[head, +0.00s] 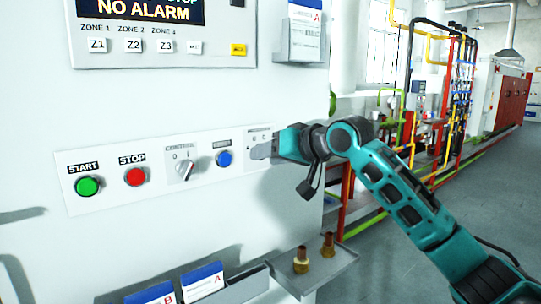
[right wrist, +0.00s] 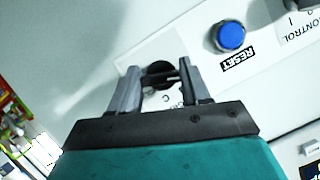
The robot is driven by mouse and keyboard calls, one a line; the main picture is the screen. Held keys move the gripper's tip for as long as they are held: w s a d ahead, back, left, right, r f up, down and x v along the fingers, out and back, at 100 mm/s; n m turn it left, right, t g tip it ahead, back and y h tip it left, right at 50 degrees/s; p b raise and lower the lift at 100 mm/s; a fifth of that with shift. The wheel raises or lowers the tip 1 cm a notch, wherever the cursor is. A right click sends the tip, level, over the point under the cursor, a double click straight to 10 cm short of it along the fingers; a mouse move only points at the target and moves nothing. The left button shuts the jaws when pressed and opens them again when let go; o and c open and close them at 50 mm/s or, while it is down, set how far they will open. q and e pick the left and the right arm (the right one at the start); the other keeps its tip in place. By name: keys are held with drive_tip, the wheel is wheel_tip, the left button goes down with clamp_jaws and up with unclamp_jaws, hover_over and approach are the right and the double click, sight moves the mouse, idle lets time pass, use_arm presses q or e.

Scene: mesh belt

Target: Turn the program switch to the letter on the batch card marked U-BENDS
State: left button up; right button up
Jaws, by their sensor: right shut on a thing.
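The program switch is mostly hidden by my right gripper (head: 266,149) in the head view, at the right end of the white label strip. In the right wrist view its dark knob (right wrist: 158,69) shows between the two grey fingers of my right gripper (right wrist: 160,84), which is shut on it. A letter C can be made out beside the knob; the pointer's setting cannot be told. A batch card with a red A (head: 305,43) hangs upper right. A card with a B (head: 151,294) and another blue-topped card (head: 203,281) stand below. Their small print is unreadable. My left gripper is out of view.
On the strip are a green START button (head: 88,187), a red STOP button (head: 135,177), a CONTROL switch (head: 185,168) and a blue RESET button (head: 224,158). Below, a metal shelf (head: 335,262) holds two copper-coloured fittings (head: 301,262). Open floor lies at right.

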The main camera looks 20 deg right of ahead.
drive_tip(key=o, duration=1.1)
drive_tip(key=shift+c, duration=0.2)
drive_tip(key=shift+s+d, duration=0.1)
drive_tip(key=b+v, duration=0.1)
drive_tip(key=v, duration=1.1)
drive_tip(key=shift+s, duration=0.35)
